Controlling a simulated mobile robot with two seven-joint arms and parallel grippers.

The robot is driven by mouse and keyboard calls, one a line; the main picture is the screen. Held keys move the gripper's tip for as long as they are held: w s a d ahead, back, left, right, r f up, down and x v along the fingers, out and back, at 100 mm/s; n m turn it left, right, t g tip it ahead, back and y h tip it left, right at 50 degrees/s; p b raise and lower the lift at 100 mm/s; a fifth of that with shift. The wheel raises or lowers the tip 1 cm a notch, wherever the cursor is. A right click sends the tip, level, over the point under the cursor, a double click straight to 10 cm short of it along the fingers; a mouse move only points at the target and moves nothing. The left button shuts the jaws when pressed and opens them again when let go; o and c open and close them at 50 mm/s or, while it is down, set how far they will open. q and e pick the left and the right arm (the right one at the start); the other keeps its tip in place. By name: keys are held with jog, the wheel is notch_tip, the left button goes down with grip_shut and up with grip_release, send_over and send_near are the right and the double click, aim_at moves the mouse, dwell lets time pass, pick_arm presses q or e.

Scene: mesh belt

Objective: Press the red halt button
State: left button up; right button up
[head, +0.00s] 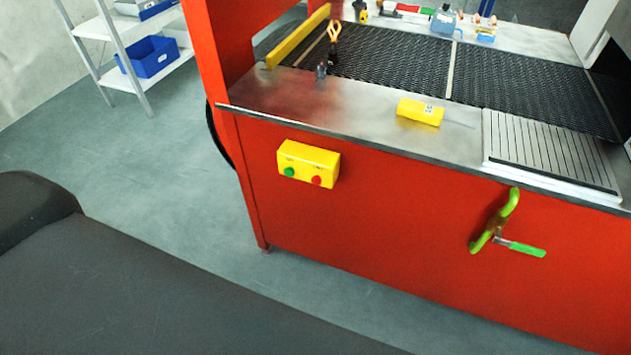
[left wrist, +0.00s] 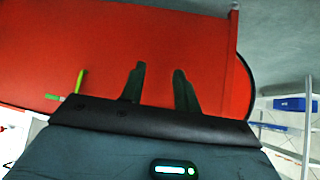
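The red halt button (head: 316,180) is the right one of two buttons on a yellow control box (head: 308,164) fixed to the front of the red machine. A green button (head: 289,172) is at its left. In the left wrist view my left gripper (left wrist: 157,72) shows two dark fingers apart with nothing between them, in front of the red machine panel (left wrist: 110,45). The control box does not show in that view. Neither gripper is in the head view, so the gap from the gripper to the button cannot be told.
A green-handled crank (head: 495,225) sticks out of the machine front at the right; its green handle shows in the wrist view (left wrist: 80,80). Shelves with a blue bin (head: 149,57) stand back left.

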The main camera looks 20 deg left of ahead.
pick_arm(q)
grip_shut()
jog(key=shift+f, duration=0.1)
dwell(1.4)
